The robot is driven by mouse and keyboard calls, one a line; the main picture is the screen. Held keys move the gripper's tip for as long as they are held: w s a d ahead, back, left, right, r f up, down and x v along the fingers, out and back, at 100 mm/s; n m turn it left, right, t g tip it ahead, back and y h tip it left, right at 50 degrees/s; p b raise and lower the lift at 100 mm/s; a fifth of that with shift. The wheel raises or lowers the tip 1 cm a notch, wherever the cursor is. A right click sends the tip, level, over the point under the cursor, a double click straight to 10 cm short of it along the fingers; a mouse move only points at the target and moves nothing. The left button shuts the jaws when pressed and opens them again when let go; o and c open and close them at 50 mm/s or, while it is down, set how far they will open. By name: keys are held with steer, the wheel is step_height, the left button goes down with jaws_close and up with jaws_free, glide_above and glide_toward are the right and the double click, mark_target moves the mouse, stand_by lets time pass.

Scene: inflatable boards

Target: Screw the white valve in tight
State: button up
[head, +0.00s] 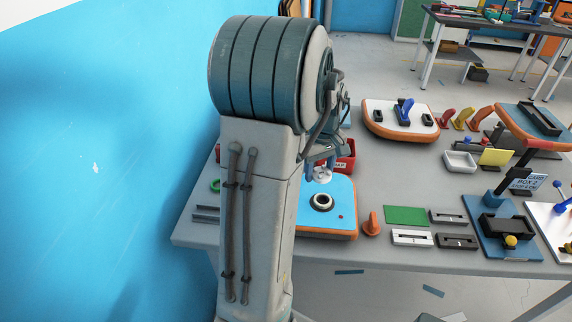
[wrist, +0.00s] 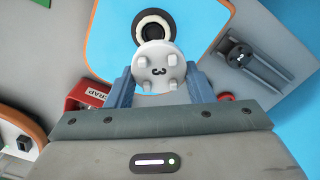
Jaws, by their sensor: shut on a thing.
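The white valve (wrist: 158,68) is a round cap with several small knobs and a "3" on its face. My gripper (wrist: 160,84) is shut on it, one blue-grey finger on each side. The blue board (wrist: 112,35) has an orange rim and a round port (wrist: 155,20) with a black outer ring and a pale inner ring. In the wrist view the valve overlaps the port's edge. In the head view the valve (head: 322,174) is above the board (head: 338,190), apart from and behind the open port (head: 322,202). My arm hides the board's left part.
A red scrap bin (wrist: 88,96) stands near the board. A black knob (wrist: 238,54) sits on a grey rail. An orange piece (head: 371,224), a green pad (head: 405,215) and another board (head: 385,128) are to the right. A blue wall (head: 100,170) is at left.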

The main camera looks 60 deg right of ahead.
steer(key=shift+s+d+r+m, duration=0.15)
steer(key=shift+s+m, duration=0.25)
steer(key=shift+s, duration=0.25)
steer(key=shift+f+b, duration=2.3)
steer(key=shift+f, duration=0.65)
steer(key=shift+f+b, duration=1)
steer(key=shift+f, duration=0.05)
steer(key=o, duration=1)
